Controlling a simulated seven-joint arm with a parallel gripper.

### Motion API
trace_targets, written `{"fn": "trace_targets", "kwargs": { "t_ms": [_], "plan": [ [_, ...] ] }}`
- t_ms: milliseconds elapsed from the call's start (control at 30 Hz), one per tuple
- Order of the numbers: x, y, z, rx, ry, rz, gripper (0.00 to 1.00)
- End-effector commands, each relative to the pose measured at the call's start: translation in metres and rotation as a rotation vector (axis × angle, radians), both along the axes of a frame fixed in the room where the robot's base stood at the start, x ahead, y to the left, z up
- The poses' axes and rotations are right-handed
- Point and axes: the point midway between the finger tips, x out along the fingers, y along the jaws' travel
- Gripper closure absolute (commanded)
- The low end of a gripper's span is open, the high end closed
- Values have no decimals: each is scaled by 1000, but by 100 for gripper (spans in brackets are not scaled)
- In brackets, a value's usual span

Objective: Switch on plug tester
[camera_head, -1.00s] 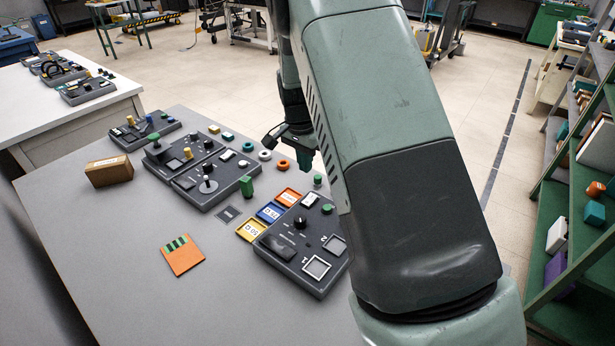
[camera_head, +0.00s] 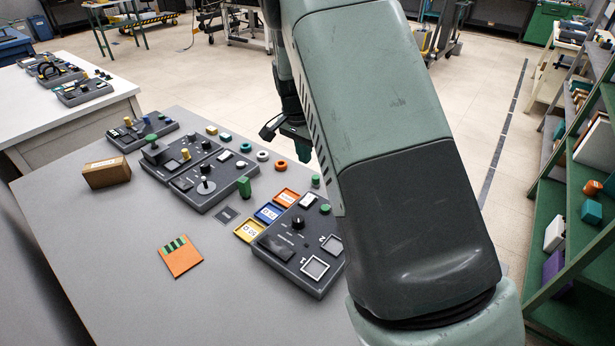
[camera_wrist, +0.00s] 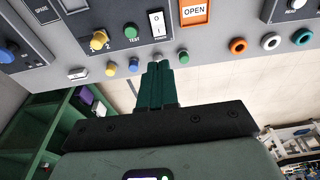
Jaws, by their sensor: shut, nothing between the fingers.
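The plug tester, a dark grey panel (camera_head: 285,246), stands at the table's right part in the head view, with a black knob, a green button and square sockets. Its white power rocker switch (camera_head: 308,200) is near the far edge. In the wrist view the rocker switch (camera_wrist: 156,23) shows at the top, beside the green TEST button (camera_wrist: 131,30). My gripper (camera_wrist: 160,68) is shut and empty, with its green fingertips below the switch in the picture and apart from it.
An orange OPEN card (camera_wrist: 194,12) lies beside the tester. Small coloured pegs, including a blue one (camera_wrist: 134,65), stand near my fingertips. Other control panels (camera_head: 202,183) and a brown box (camera_head: 106,172) are at left. A green shelf (camera_head: 560,230) stands at right.

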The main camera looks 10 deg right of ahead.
Motion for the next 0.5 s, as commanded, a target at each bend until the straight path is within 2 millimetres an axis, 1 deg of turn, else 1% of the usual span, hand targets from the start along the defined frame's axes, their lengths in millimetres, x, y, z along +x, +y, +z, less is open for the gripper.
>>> {"fn": "trace_targets", "kwargs": {
  "t_ms": [167, 500],
  "plan": [
    [2, -3, -22, -1, 5, -1, 100],
    [9, -11, -93, -1, 5, -1, 100]
  ]
}}
